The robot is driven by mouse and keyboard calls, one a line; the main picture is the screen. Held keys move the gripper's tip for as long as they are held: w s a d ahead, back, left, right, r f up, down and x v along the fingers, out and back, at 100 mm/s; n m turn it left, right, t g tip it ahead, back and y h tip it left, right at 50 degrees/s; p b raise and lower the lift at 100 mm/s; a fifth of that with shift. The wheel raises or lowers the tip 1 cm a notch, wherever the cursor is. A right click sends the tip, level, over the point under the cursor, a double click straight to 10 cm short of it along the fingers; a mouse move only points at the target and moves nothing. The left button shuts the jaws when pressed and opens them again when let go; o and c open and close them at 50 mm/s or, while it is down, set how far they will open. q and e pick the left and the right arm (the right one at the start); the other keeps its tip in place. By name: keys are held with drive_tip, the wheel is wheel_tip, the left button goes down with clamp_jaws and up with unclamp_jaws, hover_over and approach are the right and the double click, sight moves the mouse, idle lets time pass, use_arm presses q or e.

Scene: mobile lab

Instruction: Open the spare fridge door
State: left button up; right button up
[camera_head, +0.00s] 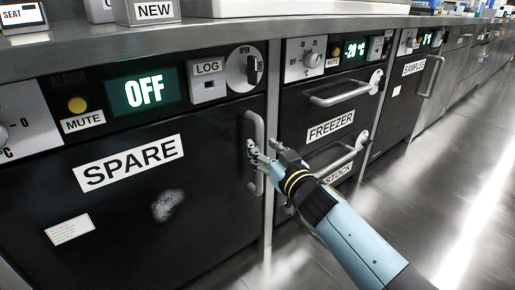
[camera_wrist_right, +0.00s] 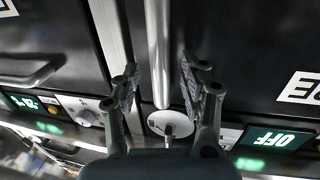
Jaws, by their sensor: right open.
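The spare fridge door (camera_head: 110,220) is dark, labelled SPARE, and looks closed. Its vertical metal handle (camera_head: 256,130) is on the door's right edge. Above it is a round dial (camera_head: 245,68) with a dark knob, marked OPEN. My right gripper (camera_head: 262,160) is at the handle, its fingers open around the bar's lower half. In the right wrist view, which is upside down, the handle (camera_wrist_right: 158,50) runs between the two open fingers (camera_wrist_right: 160,82), with a gap on each side. The dial (camera_wrist_right: 168,124) shows below the handle's end there. My left gripper is not in view.
The freezer (camera_head: 300,110) adjoins on the right, with two protruding handles (camera_head: 340,94) near my right arm. A SAMPLES unit (camera_head: 405,95) stands beyond it. The spare's display (camera_head: 143,92) reads OFF. The floor (camera_head: 440,180) at right is clear.

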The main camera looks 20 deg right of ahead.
drive_tip(key=shift+w+a, duration=0.2)
drive_tip(key=shift+w, duration=1.15)
clamp_jaws()
drive_tip(key=shift+f, duration=0.1)
